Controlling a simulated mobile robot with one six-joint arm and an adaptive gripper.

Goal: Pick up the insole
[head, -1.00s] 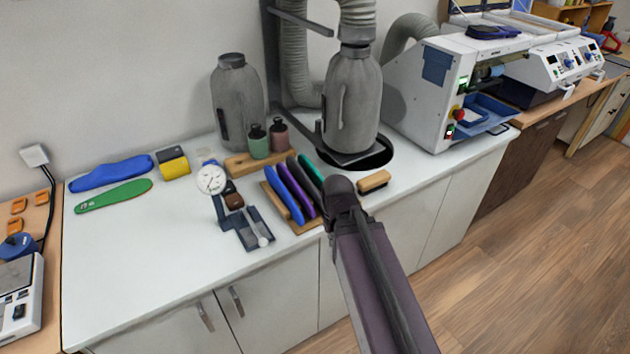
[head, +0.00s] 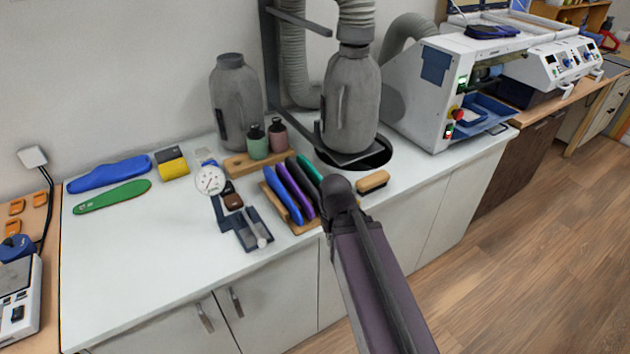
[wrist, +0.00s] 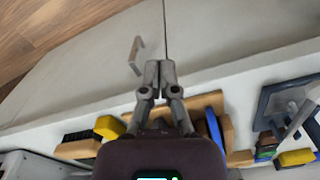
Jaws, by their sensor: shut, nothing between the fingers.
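A blue insole (head: 110,173) and a green insole (head: 112,196) lie flat on the left of the white counter in the head view. A wooden rack (head: 303,227) holds upright blue (head: 282,196), purple (head: 297,189) and green (head: 311,172) insole-shaped pieces. My gripper (wrist: 159,68) is shut and empty in the wrist view, its fingertips over the cabinet front. The rack (wrist: 205,102) and a blue piece (wrist: 214,128) show beside and behind its fingers there. In the head view my arm hides the gripper.
A dial gauge (head: 209,181), a caliper-like tool (head: 246,236) and a wooden brush (head: 373,181) lie around the rack. Grey bottle-shaped units (head: 351,105) stand behind. A white machine (head: 415,90) is at the right. The counter's front left is clear.

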